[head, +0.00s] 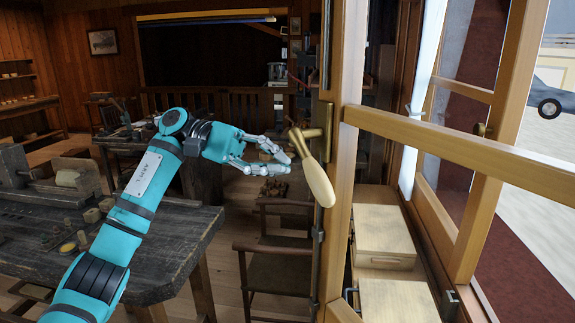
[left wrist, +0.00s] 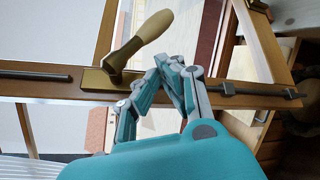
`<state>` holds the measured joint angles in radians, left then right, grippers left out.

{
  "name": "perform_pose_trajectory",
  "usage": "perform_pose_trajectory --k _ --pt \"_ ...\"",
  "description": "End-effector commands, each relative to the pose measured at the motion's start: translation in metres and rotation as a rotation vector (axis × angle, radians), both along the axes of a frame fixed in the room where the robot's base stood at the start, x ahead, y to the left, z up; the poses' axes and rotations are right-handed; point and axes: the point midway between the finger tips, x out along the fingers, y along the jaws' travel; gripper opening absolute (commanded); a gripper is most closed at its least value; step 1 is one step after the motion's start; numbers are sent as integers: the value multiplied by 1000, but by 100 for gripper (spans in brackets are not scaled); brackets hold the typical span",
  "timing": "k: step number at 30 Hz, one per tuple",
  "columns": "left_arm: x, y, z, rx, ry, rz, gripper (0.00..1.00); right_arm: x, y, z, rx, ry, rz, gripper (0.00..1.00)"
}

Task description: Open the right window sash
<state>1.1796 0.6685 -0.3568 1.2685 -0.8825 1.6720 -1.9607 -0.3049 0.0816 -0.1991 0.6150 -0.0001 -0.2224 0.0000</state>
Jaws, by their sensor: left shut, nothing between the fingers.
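A wooden window sash (head: 460,160) stands at an angle to the wall, with the room showing past its edge. I take it for the right sash. Its near stile (head: 342,130) carries a pale lever handle (head: 318,178), which points down and slightly right, on a brass plate with a dark vertical rod. My left gripper (head: 284,160) is shut and empty, just left of the handle, fingers towards it. In the left wrist view the handle (left wrist: 142,42) shows beyond the fingers of my left gripper (left wrist: 160,70); contact cannot be told. My right gripper is out of view.
A dark workbench (head: 150,245) with small items stands left, under my left arm. A wooden chair (head: 275,262) stands below the gripper. Pale boxes (head: 383,238) lie behind the sash. Another window frame part (head: 475,215) with a brass fitting is at right.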

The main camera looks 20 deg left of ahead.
Motion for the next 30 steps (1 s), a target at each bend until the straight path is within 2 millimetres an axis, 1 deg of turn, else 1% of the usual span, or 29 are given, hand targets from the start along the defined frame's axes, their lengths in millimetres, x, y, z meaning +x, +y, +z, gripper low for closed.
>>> perform_pose_trajectory --k 1,6,12,15,18,27,30 --pt "-2 -10 2 1 0 -4 0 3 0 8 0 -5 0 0" --pt "-5 -42 -2 0 1 -4 0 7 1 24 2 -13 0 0" --pt "-7 -69 -7 -1 2 -1 0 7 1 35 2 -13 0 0" --pt "-8 -76 -9 -1 0 -2 0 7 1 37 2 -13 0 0" --pt "-8 -79 -11 -1 0 0 0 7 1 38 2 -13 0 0" --pt "-8 -79 -12 -1 0 0 0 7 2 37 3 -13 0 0" --pt "-11 -75 -14 -1 0 9 0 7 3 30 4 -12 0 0"
